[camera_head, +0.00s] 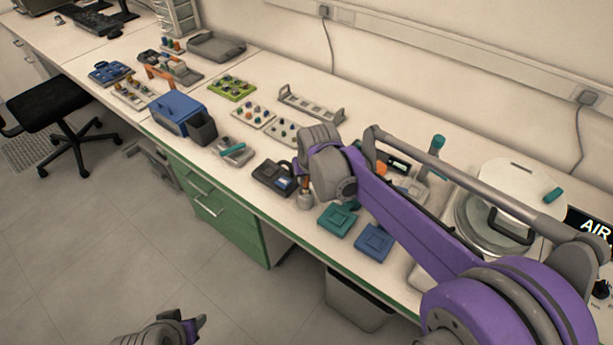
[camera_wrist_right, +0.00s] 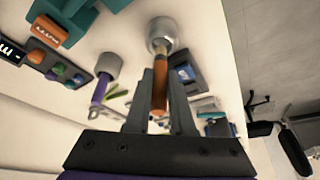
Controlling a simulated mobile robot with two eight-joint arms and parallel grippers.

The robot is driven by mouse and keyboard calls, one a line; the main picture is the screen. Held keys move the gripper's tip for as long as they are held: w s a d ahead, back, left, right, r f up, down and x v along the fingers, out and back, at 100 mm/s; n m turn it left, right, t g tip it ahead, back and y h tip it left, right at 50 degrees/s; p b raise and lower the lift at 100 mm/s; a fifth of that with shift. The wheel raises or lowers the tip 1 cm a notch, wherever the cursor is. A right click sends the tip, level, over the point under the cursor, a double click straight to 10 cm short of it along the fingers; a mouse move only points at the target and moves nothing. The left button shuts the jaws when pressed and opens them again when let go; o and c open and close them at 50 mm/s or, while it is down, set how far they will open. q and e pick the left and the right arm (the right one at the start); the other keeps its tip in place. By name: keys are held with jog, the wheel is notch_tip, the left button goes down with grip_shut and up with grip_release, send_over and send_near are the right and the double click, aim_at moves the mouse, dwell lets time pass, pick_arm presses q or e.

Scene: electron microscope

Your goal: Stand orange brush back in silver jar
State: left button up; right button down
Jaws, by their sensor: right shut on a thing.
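My right gripper (camera_wrist_right: 158,118) is shut on the orange brush (camera_wrist_right: 160,82), gripping its handle. The far, metal end of the brush points at the mouth of a silver jar (camera_wrist_right: 162,30); whether it is inside the rim or just over it, I cannot tell. In the head view the silver jar (camera_head: 305,200) stands near the bench's front edge, directly below my right gripper (camera_head: 305,184), and the brush is mostly hidden. My left gripper (camera_head: 190,326) hangs low over the floor, far from the jar; its jaw opening is unclear.
A second grey jar (camera_wrist_right: 107,66) with a purple-handled tool stands close by. A dark box (camera_head: 273,178) is left of the silver jar; a teal block (camera_head: 337,220) and a blue block (camera_head: 375,242) are to its right. A microscope-like round chamber (camera_head: 490,225) stands further right.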

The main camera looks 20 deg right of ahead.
aim_at(307, 187)
jog(key=shift+f+b, duration=1.25)
jog(key=shift+f, duration=0.8)
jog(key=c, duration=0.7)
grip_release()
jog(key=p+v, duration=0.1)
jog(key=v, duration=0.9)
jog(key=shift+s+r+p, duration=0.25)
jog(key=shift+r+p, duration=0.05)
jog(key=shift+r, duration=0.05)
jog(key=s+d+p, duration=0.1)
jog(key=s+p, duration=0.3)
jog(key=s, duration=0.7)
jog(key=s+d+f+t+p, duration=0.1)
jog(key=s+p, duration=0.3)
jog(key=s, duration=0.7)
jog(key=shift+d+f, duration=0.25)
jog(key=shift+d, duration=0.2)
